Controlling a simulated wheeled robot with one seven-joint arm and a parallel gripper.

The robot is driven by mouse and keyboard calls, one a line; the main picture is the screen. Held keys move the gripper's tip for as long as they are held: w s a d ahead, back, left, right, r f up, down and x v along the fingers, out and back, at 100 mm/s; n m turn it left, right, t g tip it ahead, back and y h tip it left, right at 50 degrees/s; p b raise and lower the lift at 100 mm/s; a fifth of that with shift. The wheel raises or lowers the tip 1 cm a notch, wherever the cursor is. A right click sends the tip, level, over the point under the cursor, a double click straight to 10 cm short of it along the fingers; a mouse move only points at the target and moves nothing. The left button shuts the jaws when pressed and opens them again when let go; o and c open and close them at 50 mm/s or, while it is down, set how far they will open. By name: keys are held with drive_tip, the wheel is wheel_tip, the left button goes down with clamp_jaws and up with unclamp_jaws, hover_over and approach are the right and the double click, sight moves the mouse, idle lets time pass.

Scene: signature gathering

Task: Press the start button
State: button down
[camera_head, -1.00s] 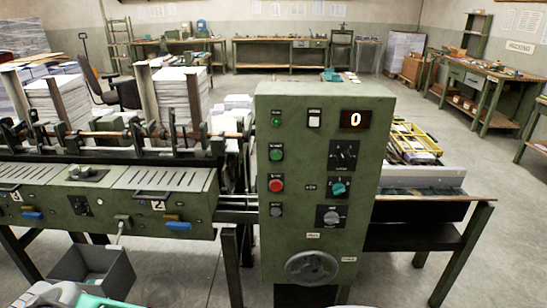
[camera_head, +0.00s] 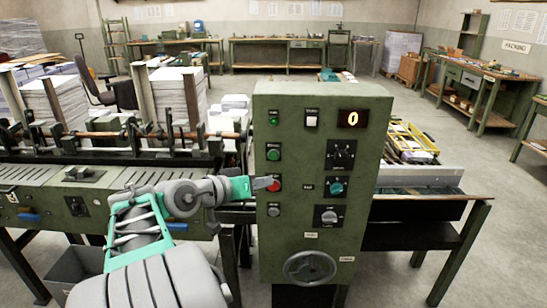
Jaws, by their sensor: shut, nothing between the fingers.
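The green control cabinet (camera_head: 318,235) stands in the middle with a column of buttons on its left side. A green button (camera_head: 274,153), which looks like the start button, sits just above a red button (camera_head: 277,186). A small green lamp (camera_head: 273,121) is higher up, and a grey button (camera_head: 273,210) is below. My gripper (camera_head: 275,184) is shut and empty. Its tip is in front of the red button's left part, below the green button; I cannot tell whether it touches. The display (camera_head: 352,119) reads 0.
Rotary knobs (camera_head: 336,187) and a handwheel (camera_head: 309,267) are on the cabinet's face. The feeder machine (camera_head: 60,190) with paper stacks (camera_head: 180,95) fills the left. A yellow-railed delivery section (camera_head: 414,140) is at the right. Workbenches line the far walls.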

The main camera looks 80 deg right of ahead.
sight(273, 155)
drive_tip(key=shift+s+d+r+g, duration=0.1)
drive_tip(key=shift+s+r+g, duration=0.25)
drive_tip(key=shift+s+g, duration=0.25)
drive_tip(key=shift+s, duration=0.1)
drive_tip(key=shift+w+d+p, duration=0.35)
drive_tip(key=shift+d, duration=1.1)
drive_tip(key=shift+w+d+p, duration=0.3)
drive_tip(key=shift+d+p, duration=0.1)
drive_tip(key=shift+d, duration=1.05)
drive_tip(key=shift+w+d+p, duration=0.35)
drive_tip(key=shift+d, duration=1.1)
drive_tip(key=shift+w+d, duration=0.1)
drive_tip(key=shift+d, duration=0.3)
drive_tip(key=shift+w+d, duration=0.1)
drive_tip(key=shift+d, duration=0.3)
drive_tip(key=shift+a+t, duration=0.15)
drive_tip(key=shift+t, duration=0.15)
drive_tip(key=shift+s+a+b, duration=0.2)
drive_tip(key=shift+a+b, duration=0.2)
drive_tip(key=shift+a, duration=0.25)
